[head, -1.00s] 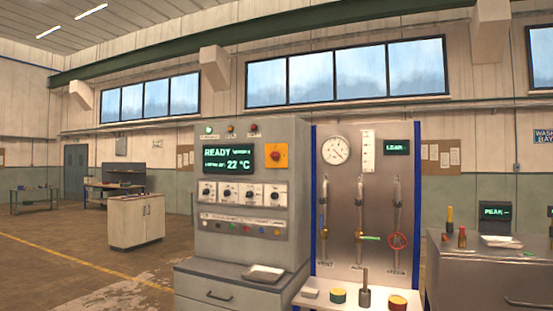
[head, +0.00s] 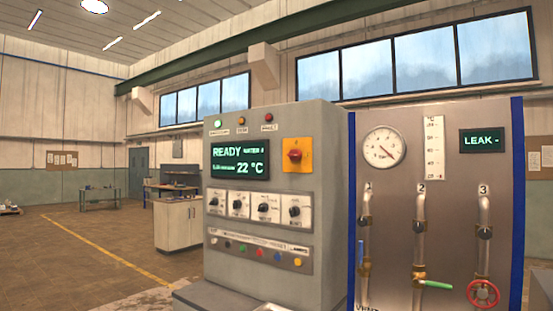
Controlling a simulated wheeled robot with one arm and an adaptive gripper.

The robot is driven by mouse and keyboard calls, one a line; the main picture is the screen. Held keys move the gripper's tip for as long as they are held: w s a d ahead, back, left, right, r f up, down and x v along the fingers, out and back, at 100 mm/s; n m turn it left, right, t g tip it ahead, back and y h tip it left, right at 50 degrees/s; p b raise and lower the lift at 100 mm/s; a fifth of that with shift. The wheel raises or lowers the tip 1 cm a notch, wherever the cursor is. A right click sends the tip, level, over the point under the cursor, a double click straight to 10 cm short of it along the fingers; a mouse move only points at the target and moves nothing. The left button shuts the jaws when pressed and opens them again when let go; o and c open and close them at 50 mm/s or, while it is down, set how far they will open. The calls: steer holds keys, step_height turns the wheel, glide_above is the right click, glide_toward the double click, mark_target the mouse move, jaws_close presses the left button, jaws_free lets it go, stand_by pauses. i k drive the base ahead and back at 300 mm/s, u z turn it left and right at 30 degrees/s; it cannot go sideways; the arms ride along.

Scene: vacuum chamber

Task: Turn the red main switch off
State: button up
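The red main switch (head: 295,155) is a rotary knob on a yellow-orange square plate (head: 309,142). It sits at the upper right of the grey control cabinet's front (head: 328,190), right of the green-lit display (head: 239,158) that reads READY and 22 °C. The knob's exact angle is too small to tell. A green lamp (head: 217,122) at the cabinet's top left is lit. My gripper is not in view.
Right of the cabinet stands a metal valve panel (head: 450,215) with a gauge (head: 384,146), a blue lever, a green lever (head: 436,285) and a red handwheel (head: 483,293). Open floor (head: 85,265) lies at the left, with a pale cabinet (head: 178,225) behind.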

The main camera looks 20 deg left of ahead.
mark_target(295, 154)
steer(key=u, duration=0.6)
steer(key=i, duration=1.1)
steer(key=u, duration=1.75)
steer(key=i, duration=0.65)
steer(key=u, duration=0.65)
